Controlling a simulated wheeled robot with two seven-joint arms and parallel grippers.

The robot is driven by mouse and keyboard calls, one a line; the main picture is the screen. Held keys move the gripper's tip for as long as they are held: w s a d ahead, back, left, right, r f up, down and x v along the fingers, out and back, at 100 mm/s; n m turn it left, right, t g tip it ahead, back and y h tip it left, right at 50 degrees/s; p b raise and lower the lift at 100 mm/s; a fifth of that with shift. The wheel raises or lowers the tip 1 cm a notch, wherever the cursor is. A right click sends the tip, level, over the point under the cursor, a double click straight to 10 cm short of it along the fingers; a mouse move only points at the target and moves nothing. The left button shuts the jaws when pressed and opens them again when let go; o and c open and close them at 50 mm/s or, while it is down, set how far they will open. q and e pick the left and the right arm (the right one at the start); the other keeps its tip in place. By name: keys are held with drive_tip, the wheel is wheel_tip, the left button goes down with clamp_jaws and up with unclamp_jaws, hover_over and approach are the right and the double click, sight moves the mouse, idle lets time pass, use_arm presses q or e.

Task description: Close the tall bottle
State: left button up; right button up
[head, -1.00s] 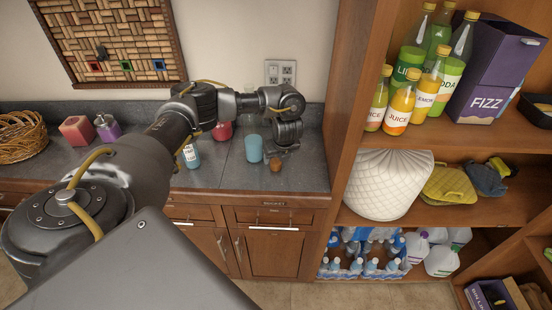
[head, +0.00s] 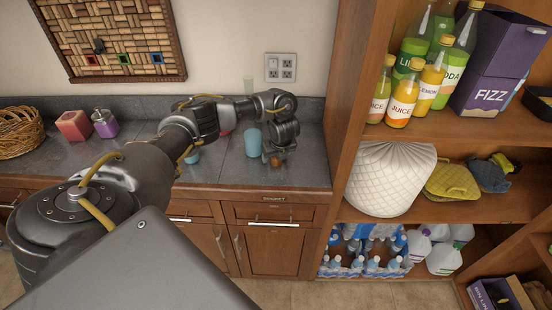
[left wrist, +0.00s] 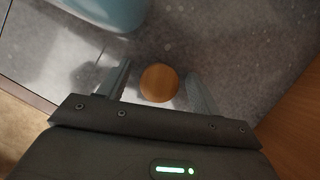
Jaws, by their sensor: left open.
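A round brown stopper-like piece (head: 275,160) stands on the grey counter near its front right corner. In the left wrist view the brown piece (left wrist: 158,83) lies between my two fingers, with a gap on each side. My left gripper (head: 281,152) is low over the counter around this piece; it is open, and its fingers (left wrist: 158,75) show apart in the left wrist view. A clear, narrow upright glass (head: 249,86), perhaps the tall bottle's neck, rises behind my left arm; its lower part is hidden. My right gripper is not in view.
A blue cup (head: 253,142) stands just left of my left gripper. A blue bottle (head: 192,156) and a red item (head: 225,132) are partly hidden by my arm. A wooden shelf unit (head: 347,130) borders the counter's right end.

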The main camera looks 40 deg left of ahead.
use_arm(q)
drive_tip(key=shift+c, duration=0.4)
drive_tip(key=c, duration=1)
drive_tip(key=shift+o, duration=0.2)
drive_tip(key=shift+r, duration=0.1)
drive_tip(key=shift+r, duration=0.55)
wheel_tip(320, 180, up, 3)
drive_tip(key=shift+r+p, duration=0.1)
drive_tip(key=shift+p, duration=0.75)
drive_tip(key=s+d+r+p, duration=0.4)
drive_tip(key=s+r, duration=0.4)
drive_tip(key=s, duration=0.5)
drive_tip(key=shift+s+d+r, duration=0.15)
drive_tip(key=shift+d+r, duration=0.15)
